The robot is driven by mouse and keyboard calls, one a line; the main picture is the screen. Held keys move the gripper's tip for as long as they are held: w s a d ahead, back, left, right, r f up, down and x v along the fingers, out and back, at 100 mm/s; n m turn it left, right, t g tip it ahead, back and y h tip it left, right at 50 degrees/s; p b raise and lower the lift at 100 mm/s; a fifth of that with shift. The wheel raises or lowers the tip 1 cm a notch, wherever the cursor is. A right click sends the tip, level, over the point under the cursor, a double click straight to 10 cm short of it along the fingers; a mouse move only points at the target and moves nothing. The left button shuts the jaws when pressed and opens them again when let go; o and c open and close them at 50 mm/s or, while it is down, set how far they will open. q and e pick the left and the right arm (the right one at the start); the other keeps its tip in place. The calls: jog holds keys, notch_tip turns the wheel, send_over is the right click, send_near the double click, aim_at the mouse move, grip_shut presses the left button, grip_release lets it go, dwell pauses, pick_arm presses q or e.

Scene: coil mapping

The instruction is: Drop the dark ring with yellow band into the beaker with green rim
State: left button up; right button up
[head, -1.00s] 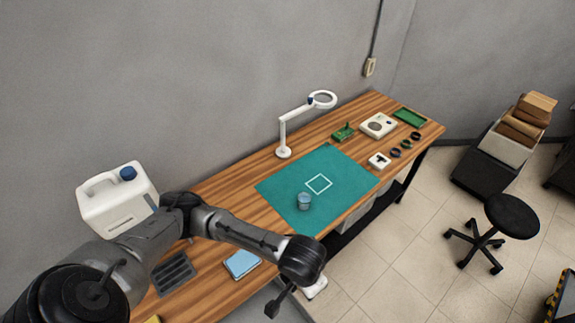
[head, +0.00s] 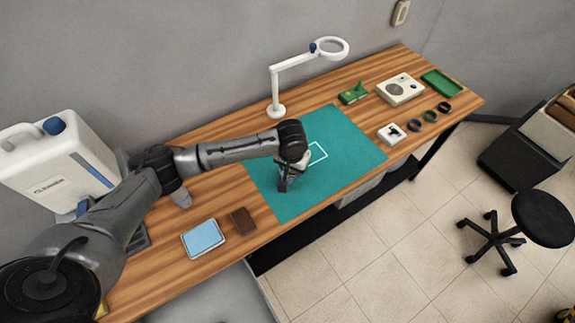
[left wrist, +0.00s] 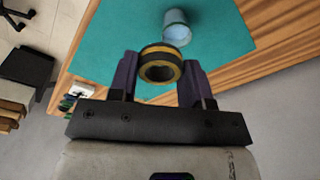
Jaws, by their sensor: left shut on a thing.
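My left gripper (head: 284,184) is over the teal mat (head: 340,128), and in the left wrist view it (left wrist: 159,78) is shut on the dark ring with yellow band (left wrist: 160,66). The ring's round hole faces the wrist camera. A clear bluish beaker (left wrist: 176,28) stands on the mat, just beyond the ring and apart from it in the left wrist view. I cannot make out its rim colour. In the head view the beaker is hidden behind my gripper. My right gripper is not in view.
A white magnifier lamp (head: 276,95) stands behind the mat. Several dark rings (head: 428,116), a white block (head: 391,133), a white device (head: 400,89) and a green tray (head: 441,82) are at right. A blue pad (head: 203,239) and brown block (head: 243,221) lie at left.

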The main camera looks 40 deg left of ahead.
pick_arm(q)
jog(key=w+a+f+n+b, duration=0.1)
jog(key=w+a+f+b, duration=0.2)
jog(key=f+b, duration=0.3)
jog(key=w+a+f+b, duration=0.3)
jog(key=a+f+b, duration=0.1)
jog(key=f+b, duration=0.2)
jog(key=shift+f+n, duration=0.4)
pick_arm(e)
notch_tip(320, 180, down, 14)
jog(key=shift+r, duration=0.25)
pick_arm(q)
jog(key=shift+d, duration=0.1)
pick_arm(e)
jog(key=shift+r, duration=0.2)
pick_arm(q)
jog(key=shift+p, duration=0.85)
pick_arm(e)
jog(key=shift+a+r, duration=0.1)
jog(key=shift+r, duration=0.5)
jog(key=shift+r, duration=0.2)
pick_arm(q)
jog(key=shift+p, duration=0.7)
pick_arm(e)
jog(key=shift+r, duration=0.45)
